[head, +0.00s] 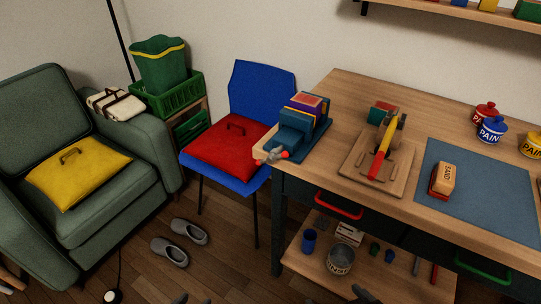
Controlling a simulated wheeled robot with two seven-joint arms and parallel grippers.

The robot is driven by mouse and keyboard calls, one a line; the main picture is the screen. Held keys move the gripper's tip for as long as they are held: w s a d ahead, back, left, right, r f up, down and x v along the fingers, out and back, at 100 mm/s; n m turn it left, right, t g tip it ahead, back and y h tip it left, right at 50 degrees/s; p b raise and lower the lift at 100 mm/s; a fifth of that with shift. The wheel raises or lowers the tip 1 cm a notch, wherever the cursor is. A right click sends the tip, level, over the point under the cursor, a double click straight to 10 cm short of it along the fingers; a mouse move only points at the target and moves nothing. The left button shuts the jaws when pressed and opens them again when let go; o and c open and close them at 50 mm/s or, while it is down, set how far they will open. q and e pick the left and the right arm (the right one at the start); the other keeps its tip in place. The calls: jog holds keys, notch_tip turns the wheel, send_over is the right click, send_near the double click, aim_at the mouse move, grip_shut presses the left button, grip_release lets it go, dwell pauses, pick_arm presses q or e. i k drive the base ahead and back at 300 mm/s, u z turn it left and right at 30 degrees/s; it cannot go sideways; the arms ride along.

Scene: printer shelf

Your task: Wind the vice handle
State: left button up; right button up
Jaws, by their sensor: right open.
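A blue vice (296,140) is fixed at the left front corner of the wooden workbench (345,88). Its handle (271,156) is at the front left end, a short bar with red ends beside a grey screw. A stack of coloured blocks or books (306,104) appears at the vice's top and back; I cannot tell whether it is clamped. My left gripper (186,299) only just shows as dark tips at the bottom edge, far below the vice. My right gripper (365,294) shows at the bottom edge, open, in front of the lower shelf. Both are well apart from the handle.
A blue chair with a red cushion (228,148) stands close left of the vice. A wooden jig with a red and yellow tool (382,150), a sanding block (443,180) and paint pots (490,129) are on the bench. A red drawer handle (339,205) sticks out below.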

aim_at(278, 153)
jog(key=u, duration=2.65)
jog(key=i, duration=1.95)
jog(key=z, duration=3.35)
